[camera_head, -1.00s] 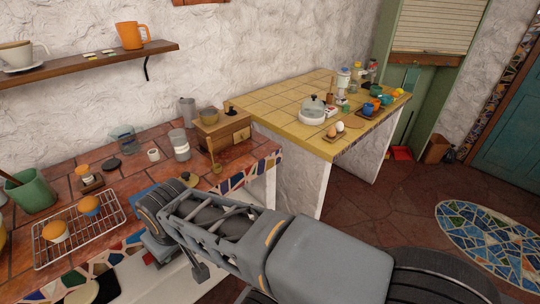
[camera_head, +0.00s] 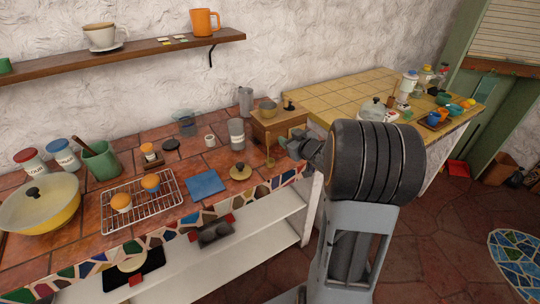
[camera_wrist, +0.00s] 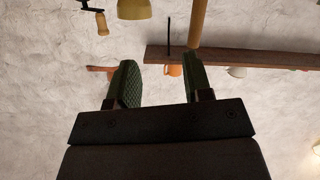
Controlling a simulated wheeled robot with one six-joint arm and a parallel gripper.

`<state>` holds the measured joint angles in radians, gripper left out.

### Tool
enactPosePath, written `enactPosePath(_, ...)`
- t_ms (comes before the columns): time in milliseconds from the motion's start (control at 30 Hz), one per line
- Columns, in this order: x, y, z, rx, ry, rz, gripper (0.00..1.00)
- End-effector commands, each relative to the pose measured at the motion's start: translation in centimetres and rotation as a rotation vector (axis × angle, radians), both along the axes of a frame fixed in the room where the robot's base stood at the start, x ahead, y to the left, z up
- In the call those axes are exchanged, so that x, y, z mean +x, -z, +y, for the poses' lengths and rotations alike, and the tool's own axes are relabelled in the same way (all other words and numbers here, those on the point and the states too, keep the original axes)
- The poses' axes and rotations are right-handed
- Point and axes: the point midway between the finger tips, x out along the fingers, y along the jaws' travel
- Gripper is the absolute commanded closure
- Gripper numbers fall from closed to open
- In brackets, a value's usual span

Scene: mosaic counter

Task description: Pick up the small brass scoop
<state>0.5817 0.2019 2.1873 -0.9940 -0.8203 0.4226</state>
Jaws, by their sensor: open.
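The small brass scoop (camera_head: 270,162) appears to stand with its handle up against the front of the wooden grinder, on the red tiled counter (camera_head: 222,160). My gripper (camera_head: 297,146) is just right of it in the head view, in front of the grinder. In the wrist view, which is upside down, my two green-padded fingers (camera_wrist: 160,84) are apart with nothing between them. A yellowish rod, probably the scoop's handle (camera_wrist: 197,28), ends just beyond the tip of the right-hand finger. The scoop's bowl is not seen in the wrist view.
The wooden grinder (camera_head: 277,126) with its bowl and crank stands close to my gripper. A wall shelf (camera_head: 140,54) holds cups.

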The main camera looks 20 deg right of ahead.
Motion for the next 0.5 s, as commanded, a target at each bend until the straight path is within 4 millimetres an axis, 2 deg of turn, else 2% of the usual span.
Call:
enactPosePath(100,-0.6,1.4,-0.9,0.085,-0.141,-0.063,0.54)
enactPosePath(367,-2.9,2.8,-1.1,0.233,-0.344,-0.140,0.54)
enactPosePath(500,-2.5,2.8,-0.5,0.263,-0.386,-0.152,0.54)
